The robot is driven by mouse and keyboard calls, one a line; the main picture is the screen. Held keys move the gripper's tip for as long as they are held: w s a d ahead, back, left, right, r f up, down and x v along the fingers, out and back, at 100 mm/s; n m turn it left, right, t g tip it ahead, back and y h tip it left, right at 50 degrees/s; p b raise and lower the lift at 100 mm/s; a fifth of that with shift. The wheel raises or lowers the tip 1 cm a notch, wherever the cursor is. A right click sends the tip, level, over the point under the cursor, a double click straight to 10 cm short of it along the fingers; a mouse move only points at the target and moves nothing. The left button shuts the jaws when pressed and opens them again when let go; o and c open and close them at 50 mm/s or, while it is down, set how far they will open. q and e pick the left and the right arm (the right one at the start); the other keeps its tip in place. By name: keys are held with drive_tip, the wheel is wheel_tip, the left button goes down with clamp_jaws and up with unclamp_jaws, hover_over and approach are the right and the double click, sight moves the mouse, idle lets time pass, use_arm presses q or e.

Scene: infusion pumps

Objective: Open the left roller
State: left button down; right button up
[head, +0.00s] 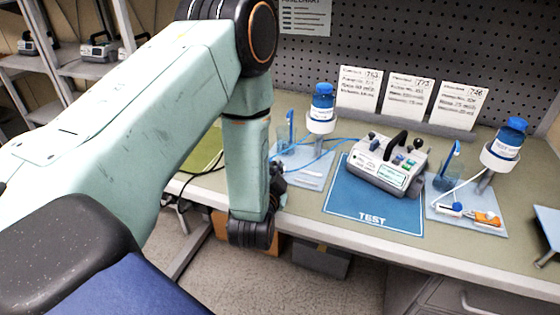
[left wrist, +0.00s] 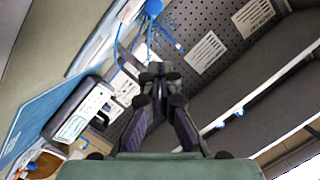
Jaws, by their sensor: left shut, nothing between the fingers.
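The left station, a pale blue tray (head: 312,178) with a blue-and-white bottle (head: 322,108) on a stand, is behind my left arm. Blue tubing (head: 318,158) runs from it towards the pump. The left roller cannot be made out; my arm covers part of that tray. My left gripper (head: 277,178) is at the tray's left side, partly hidden by my forearm. In the left wrist view the gripper (left wrist: 155,72) has its fingertips together, with nothing between them. A blue bottle (left wrist: 153,7) shows above the fingertips there. My right gripper is not in view.
A grey infusion pump (head: 385,165) stands on the blue TEST mat (head: 375,212). The right station has another bottle (head: 503,145), a tray (head: 468,222) and an orange part (head: 487,218). Three cards (head: 408,97) stand behind. The bench front edge is near my gripper.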

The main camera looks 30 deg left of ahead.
use_arm(q)
drive_tip(key=v, duration=0.3)
drive_tip(key=shift+s+r, duration=0.1)
drive_tip(key=shift+s, duration=0.05)
drive_tip(key=shift+d, duration=0.3)
